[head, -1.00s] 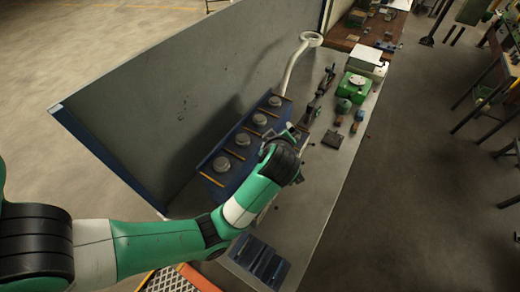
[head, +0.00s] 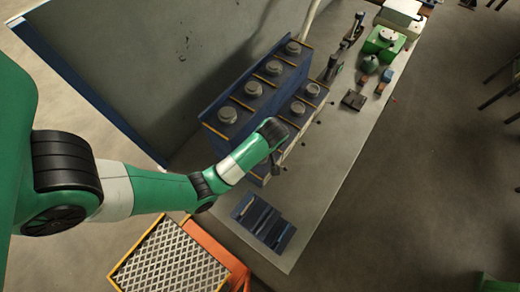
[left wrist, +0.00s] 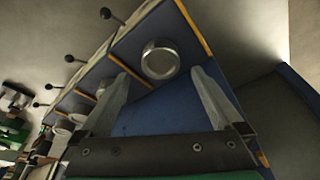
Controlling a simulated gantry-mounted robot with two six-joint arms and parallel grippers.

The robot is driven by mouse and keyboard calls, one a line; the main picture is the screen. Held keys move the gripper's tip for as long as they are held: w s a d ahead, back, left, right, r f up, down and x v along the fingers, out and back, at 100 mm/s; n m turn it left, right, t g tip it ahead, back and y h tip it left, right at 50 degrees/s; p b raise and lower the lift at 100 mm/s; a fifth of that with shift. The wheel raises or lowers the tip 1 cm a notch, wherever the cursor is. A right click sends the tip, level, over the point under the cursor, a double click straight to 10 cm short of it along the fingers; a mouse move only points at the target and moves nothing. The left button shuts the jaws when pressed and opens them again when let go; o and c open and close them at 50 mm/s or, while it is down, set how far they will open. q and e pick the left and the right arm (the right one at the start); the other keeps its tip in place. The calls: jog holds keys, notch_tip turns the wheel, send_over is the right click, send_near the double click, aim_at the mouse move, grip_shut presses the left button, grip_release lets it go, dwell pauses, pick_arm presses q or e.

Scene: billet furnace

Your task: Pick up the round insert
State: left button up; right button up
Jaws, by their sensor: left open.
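Several round metal inserts sit in the blue block (head: 207,118), in rows split by orange strips. In the head view the back row includes one nearest insert (head: 227,115); two front-row inserts also show, the upper one (head: 312,89) and the lower one (head: 297,108). My left gripper is at the block's near end, mostly hidden by its wrist in the head view. In the left wrist view the left gripper (left wrist: 160,80) is open, its fingers apart. A round insert (left wrist: 160,58) shows between and just beyond the fingertips, with nothing gripped. My right gripper is not in view.
Black ball knobs (left wrist: 105,13) stick out along the block's front. A tall grey panel (head: 130,70) stands behind it. A dark slotted holder (head: 262,222) lies nearer on the bench.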

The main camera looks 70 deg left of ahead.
pick_arm(q)
jog(key=b+x, duration=0.3)
jog(key=x, duration=0.2)
jog(key=shift+a+b, duration=0.2)
jog(key=shift+b, duration=0.15)
jog(key=shift+c, duration=0.3)
grip_shut()
